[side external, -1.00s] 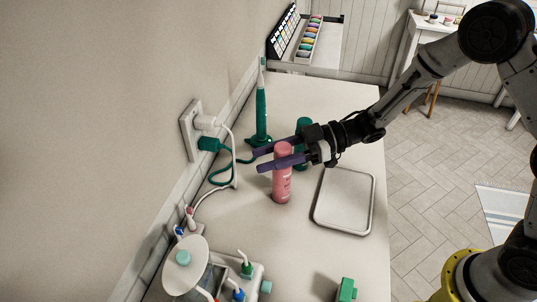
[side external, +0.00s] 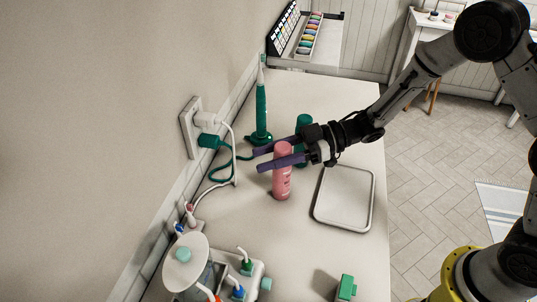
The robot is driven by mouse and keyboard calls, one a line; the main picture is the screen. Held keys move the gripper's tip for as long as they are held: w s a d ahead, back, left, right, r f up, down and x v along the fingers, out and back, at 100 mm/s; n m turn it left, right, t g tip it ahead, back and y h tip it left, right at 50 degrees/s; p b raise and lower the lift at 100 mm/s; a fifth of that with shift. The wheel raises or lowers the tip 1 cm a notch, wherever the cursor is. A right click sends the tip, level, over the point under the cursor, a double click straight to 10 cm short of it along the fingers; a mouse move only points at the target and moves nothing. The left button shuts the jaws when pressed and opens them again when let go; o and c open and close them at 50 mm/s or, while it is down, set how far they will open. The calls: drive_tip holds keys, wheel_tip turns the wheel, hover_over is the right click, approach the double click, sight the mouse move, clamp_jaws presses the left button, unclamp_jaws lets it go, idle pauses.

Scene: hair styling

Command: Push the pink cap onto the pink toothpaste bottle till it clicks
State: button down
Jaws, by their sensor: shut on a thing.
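The pink toothpaste bottle (side external: 281,185) stands upright on the white counter, left of the tray. The pink cap (side external: 283,149) is at its top, in line with the bottle. My gripper (side external: 279,157) reaches in from the right with its two purple fingers on either side of the cap, shut on it. The near finger hides the line where cap and bottle meet, so I cannot tell whether the cap is fully seated.
A white tray (side external: 344,226) lies right of the bottle. A green bottle (side external: 303,124) stands behind the gripper. A green electric toothbrush (side external: 261,112) stands near the wall, with a cable to the outlet (side external: 191,127). A green block (side external: 346,288) and a white device (side external: 240,268) are at the front.

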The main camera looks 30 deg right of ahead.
drive_tip(key=shift+f, duration=0.45)
idle(0.5)
drive_tip(key=shift+c, duration=1.7)
unclamp_jaws()
